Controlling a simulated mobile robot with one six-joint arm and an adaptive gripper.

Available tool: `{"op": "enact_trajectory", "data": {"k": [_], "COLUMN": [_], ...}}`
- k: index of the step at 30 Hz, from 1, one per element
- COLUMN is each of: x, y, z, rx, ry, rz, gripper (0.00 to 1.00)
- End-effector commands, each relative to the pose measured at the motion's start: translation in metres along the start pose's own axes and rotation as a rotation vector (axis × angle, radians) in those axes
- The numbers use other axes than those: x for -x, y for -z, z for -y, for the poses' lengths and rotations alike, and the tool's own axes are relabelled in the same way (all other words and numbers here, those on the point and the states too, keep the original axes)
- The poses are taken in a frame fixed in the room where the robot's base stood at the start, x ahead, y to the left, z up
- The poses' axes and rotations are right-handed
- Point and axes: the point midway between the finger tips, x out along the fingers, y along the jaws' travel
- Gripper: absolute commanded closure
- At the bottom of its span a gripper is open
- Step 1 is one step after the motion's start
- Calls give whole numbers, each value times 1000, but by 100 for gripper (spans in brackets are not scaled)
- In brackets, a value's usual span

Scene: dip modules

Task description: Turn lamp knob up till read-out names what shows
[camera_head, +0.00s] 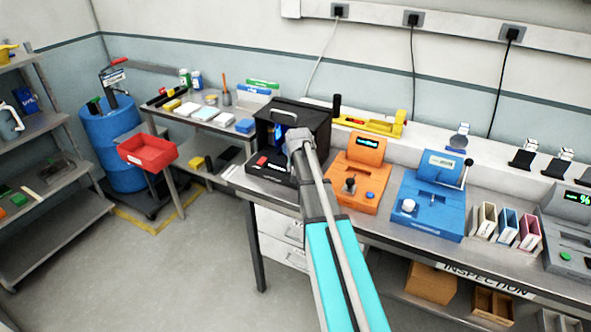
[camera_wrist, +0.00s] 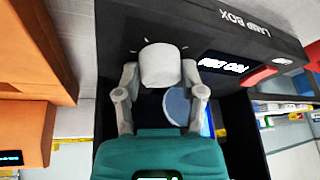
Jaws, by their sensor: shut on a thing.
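The black lamp box (camera_head: 309,118) stands on the bench in the head view, with a blue glow inside its dark opening. In the wrist view its panel (camera_wrist: 190,22) fills the top, with "LAMP BOX" lettering upside down. The white lamp knob (camera_wrist: 162,62) has tick marks around it. My gripper (camera_wrist: 160,84) is shut on the knob, one finger on each side. The lit read-out (camera_wrist: 222,66), upside down, appears to say "TOO DIM". A pale blue disc (camera_wrist: 177,106) shows below the knob. In the head view my gripper (camera_head: 297,142) hides the knob.
A red button (camera_wrist: 252,75) sits beside the read-out. An orange machine (camera_head: 357,172) and a blue machine (camera_head: 430,200) stand to the right of the box. Small trays and bottles lie on the bench to its left. A red bin (camera_head: 147,150) stands further left.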

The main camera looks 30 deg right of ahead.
Motion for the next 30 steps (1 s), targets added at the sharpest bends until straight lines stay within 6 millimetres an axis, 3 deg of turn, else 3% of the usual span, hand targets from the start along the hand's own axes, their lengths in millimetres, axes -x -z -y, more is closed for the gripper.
{"op": "enact_trajectory", "data": {"k": [15,30], "x": [0,0], "y": [0,0], "z": [0,-1], "rx": [-311,-358], "ry": [-132,-152], "rz": [-20,-23], "gripper": [96,96]}}
